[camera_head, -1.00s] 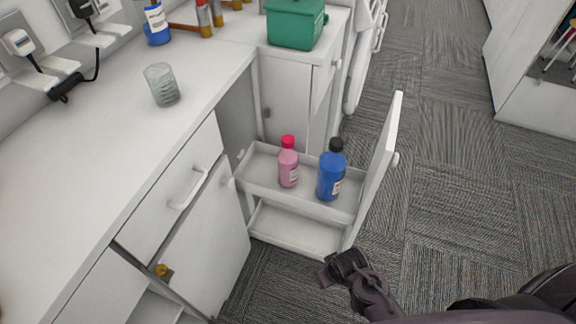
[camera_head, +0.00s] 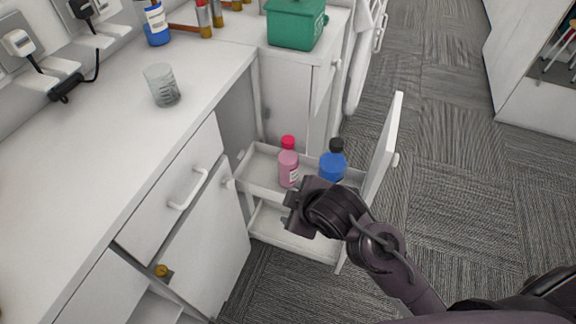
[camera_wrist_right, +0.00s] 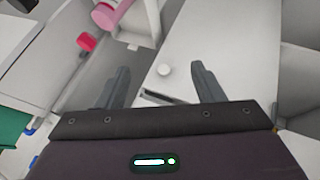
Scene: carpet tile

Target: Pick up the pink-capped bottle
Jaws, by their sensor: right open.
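The pink bottle with the bright pink cap (camera_head: 288,162) stands upright in the upper tray of the pulled-out rack (camera_head: 262,182). A blue bottle with a black cap (camera_head: 332,163) stands to its right, its lower part hidden behind my right gripper. My right gripper (camera_head: 291,213) is in front of the rack, below the pink bottle in the picture and apart from it. In the right wrist view its two fingers (camera_wrist_right: 160,80) are spread with nothing between them. A pink cap (camera_wrist_right: 87,41) shows there at the upper left, outside the fingers. My left gripper is out of view.
The rack's white front panel (camera_head: 384,150) stands at its right side. A white counter (camera_head: 110,130) with a glass beaker (camera_head: 161,85) is on the left. A green box (camera_head: 295,24) sits on the counter at the back. Carpet floor (camera_head: 450,150) is clear at the right.

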